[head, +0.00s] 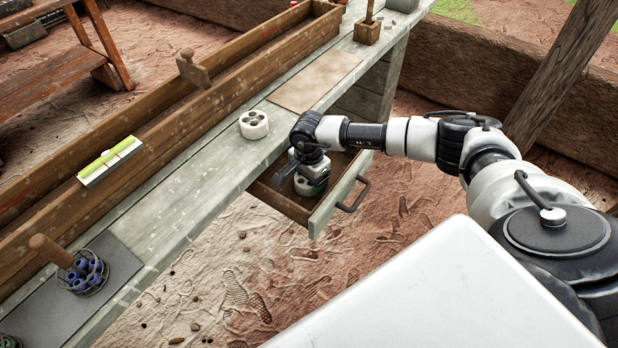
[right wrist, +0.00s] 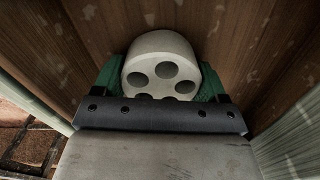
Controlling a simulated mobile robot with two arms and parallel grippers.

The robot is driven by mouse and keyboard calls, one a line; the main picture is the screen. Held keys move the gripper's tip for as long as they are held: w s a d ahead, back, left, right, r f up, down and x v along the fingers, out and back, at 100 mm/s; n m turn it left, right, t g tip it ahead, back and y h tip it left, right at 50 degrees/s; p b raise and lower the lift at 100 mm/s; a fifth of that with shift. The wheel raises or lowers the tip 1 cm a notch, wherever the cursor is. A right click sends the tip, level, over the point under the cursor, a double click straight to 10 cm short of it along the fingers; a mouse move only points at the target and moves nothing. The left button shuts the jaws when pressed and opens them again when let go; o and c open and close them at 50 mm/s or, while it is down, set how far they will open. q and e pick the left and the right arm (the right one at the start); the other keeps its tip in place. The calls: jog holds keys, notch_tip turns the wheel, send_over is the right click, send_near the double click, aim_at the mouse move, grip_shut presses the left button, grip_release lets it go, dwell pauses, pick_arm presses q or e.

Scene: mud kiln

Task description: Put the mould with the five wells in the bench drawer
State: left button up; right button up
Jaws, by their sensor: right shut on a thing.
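My right gripper (head: 311,184) is down inside the open bench drawer (head: 338,201). It is shut on a whitish round mould (right wrist: 160,50) with several dark wells in its top. In the right wrist view the mould sits between the green finger pads, with the drawer's wooden boards (right wrist: 245,40) around it. In the head view the gripper hides much of this mould. I cannot tell whether it touches the drawer floor. A second whitish round mould (head: 254,126) with dark wells stands on the bench top. My left gripper is not in view.
The grey bench (head: 190,190) runs diagonally, with a brown board (head: 315,80) on top. A wire holder with blue items (head: 85,273) stands at lower left. A green-and-white object (head: 110,160) rests on the long wooden trough (head: 160,142). The drawer's handle (head: 353,195) sticks out.

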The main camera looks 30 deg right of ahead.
jog(key=shift+f, duration=0.15)
jog(key=o, duration=0.8)
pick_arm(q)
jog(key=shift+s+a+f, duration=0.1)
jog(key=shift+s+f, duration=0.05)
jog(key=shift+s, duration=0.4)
pick_arm(e)
jog(key=o, duration=0.3)
jog(key=shift+r, duration=0.4)
notch_tip(320, 180, up, 12)
jog(key=shift+f, duration=0.2)
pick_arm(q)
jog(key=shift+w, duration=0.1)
